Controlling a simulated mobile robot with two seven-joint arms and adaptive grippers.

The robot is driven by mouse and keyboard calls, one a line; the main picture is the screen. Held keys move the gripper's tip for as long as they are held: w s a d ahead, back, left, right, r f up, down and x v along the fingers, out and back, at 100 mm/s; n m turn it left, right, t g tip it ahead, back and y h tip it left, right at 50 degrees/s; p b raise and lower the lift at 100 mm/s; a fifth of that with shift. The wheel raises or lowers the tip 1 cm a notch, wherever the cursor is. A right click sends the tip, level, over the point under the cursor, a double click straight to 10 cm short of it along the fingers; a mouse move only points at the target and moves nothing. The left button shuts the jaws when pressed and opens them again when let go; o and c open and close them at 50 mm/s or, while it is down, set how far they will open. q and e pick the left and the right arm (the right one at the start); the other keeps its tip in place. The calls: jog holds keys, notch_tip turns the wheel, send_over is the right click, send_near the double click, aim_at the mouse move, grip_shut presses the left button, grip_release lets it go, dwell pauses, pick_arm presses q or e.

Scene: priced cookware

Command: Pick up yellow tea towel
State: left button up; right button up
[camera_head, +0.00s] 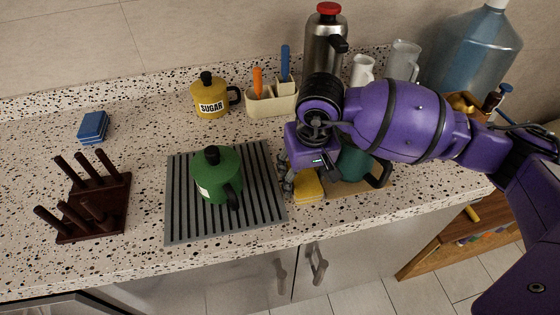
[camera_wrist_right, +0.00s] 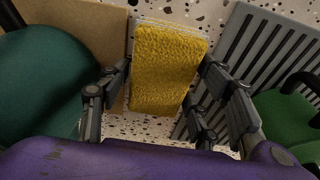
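The yellow tea towel (camera_head: 308,188) is a small folded block lying on the speckled counter, between the grey ribbed mat and a brown board. In the right wrist view the yellow tea towel (camera_wrist_right: 168,68) lies between the fingers, its textured top facing me. My right gripper (camera_wrist_right: 165,72) is open, pointing down, with one finger toward each long side of the towel. I cannot tell whether the fingers touch it. In the head view my right gripper (camera_head: 304,172) is over the towel and hides part of it. My left gripper is not in view.
A green pot (camera_head: 216,176) stands on the grey ribbed mat (camera_head: 180,218), left of the towel. A dark green pot (camera_head: 352,166) stands close on the right, on a brown board (camera_head: 345,190). A yellow sugar pot (camera_head: 210,100) and a flask (camera_head: 326,45) stand behind.

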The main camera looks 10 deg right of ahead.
jog(key=c, duration=0.7)
jog(key=shift+o, duration=0.2)
jog(key=shift+r, duration=0.1)
